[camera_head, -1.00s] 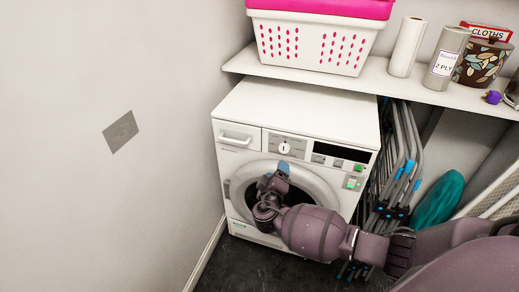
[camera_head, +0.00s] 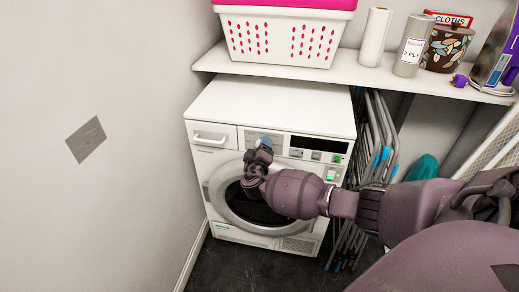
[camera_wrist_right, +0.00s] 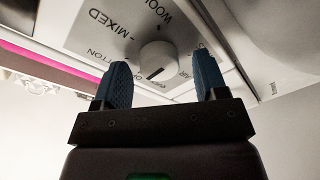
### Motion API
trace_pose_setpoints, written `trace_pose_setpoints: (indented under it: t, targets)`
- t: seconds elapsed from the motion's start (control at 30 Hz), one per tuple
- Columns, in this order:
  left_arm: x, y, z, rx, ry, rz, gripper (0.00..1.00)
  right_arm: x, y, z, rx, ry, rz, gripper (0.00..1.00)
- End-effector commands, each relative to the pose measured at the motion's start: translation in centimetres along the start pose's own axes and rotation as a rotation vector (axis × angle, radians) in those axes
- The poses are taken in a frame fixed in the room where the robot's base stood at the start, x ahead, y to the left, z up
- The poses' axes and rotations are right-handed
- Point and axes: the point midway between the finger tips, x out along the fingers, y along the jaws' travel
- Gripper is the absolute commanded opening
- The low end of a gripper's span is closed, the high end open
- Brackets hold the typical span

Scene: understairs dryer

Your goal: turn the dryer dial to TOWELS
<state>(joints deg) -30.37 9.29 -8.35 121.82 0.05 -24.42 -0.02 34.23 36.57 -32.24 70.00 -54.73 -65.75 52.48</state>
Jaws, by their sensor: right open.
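The dryer (camera_head: 270,98) is a white front-loader with its control panel along the top front edge. In the right wrist view the dial (camera_wrist_right: 158,60) is a round white knob with a short dark line on its face. Upside-down labels around it include MIXED, part of WOOL and part of COTTON; I cannot read TOWELS. My right gripper (camera_wrist_right: 161,68) is open and empty, its blue fingers showing on either side of the dial, which looks just beyond them. In the head view my right gripper (camera_head: 264,144) is in front of the panel and mostly hides the dial. My left gripper is not in view.
A shelf (camera_head: 290,77) above the dryer holds a white and pink basket (camera_head: 280,42), paper rolls and a patterned pot (camera_head: 447,48). Folded racks (camera_head: 375,130) stand close on the right. A wall (camera_head: 90,220) is close on the left.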

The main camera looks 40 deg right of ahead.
Motion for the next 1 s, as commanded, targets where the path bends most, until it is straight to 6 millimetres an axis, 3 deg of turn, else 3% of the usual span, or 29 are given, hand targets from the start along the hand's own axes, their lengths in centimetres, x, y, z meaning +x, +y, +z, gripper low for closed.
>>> trace_pose_setpoints:
  t: [0.27, 0.57, 1.0]
  targets:
    - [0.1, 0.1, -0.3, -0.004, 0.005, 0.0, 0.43, 0.1, 0.0, 0.0, 0.0, 0.0, 0.0, 0.65]
    - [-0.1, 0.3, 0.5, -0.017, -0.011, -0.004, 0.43, 0.1, 0.0, 0.0, -0.001, 0.0, 0.0, 0.19]
    - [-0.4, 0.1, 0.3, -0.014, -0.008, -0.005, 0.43, 0.1, 0.2, -0.1, -0.093, -0.007, -0.007, 0.17]
